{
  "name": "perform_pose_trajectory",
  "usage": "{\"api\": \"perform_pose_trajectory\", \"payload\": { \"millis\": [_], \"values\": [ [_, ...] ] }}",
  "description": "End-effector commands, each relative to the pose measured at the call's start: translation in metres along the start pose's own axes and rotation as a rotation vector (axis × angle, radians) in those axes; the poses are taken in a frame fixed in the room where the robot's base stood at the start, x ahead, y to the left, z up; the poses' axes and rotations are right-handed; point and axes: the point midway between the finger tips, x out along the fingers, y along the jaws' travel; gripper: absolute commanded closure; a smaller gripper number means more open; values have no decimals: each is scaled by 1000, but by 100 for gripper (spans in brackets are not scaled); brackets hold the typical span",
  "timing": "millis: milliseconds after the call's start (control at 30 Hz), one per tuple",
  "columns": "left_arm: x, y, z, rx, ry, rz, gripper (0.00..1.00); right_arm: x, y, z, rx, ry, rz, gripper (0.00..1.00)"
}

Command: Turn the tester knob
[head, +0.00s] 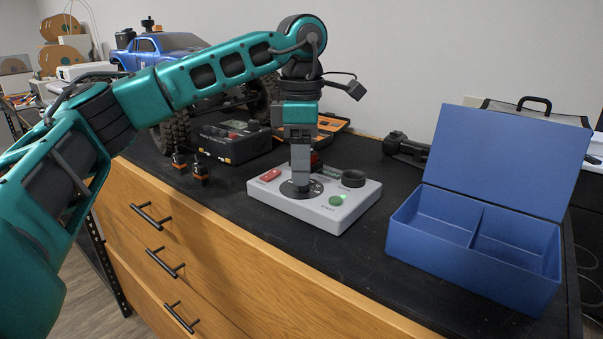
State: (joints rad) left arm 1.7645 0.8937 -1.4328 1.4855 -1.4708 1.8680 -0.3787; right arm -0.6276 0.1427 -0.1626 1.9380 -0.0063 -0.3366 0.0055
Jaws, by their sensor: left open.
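The tester (352,214) is a light grey box lying flat on the black bench top. It has a red button (270,175) at its left, a green button (337,200) at the front right and a raised black round part (353,178) at the back right. A black round dial (313,190) sits at its middle left, and its centre is mostly hidden by my left gripper. My left gripper (300,184) points straight down at this dial with its fingers low around or just above its centre; I cannot tell whether they touch it. It is open. My right gripper is not in view.
An open blue box (480,226) with two empty compartments stands to the right. A black case (233,142), small orange-black parts (200,173) and a blue RC crawler (160,50) are to the left and behind. Bare bench lies between tester and blue box.

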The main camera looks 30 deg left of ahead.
Motion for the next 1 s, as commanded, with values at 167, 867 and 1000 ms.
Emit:
{"api": "perform_pose_trajectory", "payload": {
  "millis": [167,867,1000],
  "values": [
    [16,0,0,0,1,-1,44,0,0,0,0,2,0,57],
    [19,0,0,0,0,0,79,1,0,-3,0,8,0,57],
    [19,0,0,0,0,0,92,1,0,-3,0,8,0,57]
  ]
}}
